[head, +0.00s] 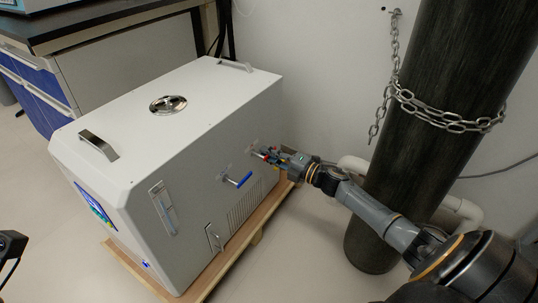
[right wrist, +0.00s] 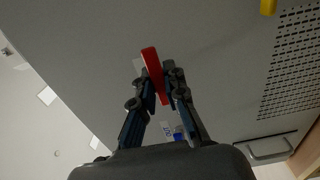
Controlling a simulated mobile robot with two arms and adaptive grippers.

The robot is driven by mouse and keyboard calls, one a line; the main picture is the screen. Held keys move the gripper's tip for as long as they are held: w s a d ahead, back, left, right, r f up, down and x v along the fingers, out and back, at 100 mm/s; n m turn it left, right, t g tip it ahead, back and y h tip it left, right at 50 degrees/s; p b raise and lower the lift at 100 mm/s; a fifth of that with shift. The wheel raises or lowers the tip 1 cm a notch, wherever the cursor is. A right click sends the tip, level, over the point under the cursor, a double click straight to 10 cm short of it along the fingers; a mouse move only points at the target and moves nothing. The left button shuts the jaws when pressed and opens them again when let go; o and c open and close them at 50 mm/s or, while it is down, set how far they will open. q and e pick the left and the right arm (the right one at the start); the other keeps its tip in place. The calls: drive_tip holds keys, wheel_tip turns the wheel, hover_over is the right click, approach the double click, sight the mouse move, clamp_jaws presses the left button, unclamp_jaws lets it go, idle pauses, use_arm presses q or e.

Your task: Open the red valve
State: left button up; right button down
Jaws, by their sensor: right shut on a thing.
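The red valve handle (right wrist: 156,76) is a flat red lever on the side of the white distiller cabinet (head: 170,110). In the right wrist view it stands between the fingers of my right gripper (right wrist: 160,82), which is shut on it. In the head view my right gripper (head: 272,156) is at the cabinet's side panel, and only a little of the red handle (head: 264,151) shows. A dark part of my left arm shows at the left edge of the head view; its fingers cannot be made out.
A blue valve handle (head: 238,180) sticks out of the same panel, left of my right gripper. A yellow piece (right wrist: 268,6) shows at the wrist view's top edge. A dark cylinder (head: 440,100) with a chain (head: 435,113) stands close to my right arm. The cabinet rests on a wooden pallet (head: 215,270).

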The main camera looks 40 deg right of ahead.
drive_tip(key=c, duration=1.4)
unclamp_jaws()
drive_tip(key=shift+o, duration=0.2)
drive_tip(key=v, duration=0.7)
drive_tip(key=shift+s, duration=0.25)
drive_tip(key=shift+d, duration=0.1)
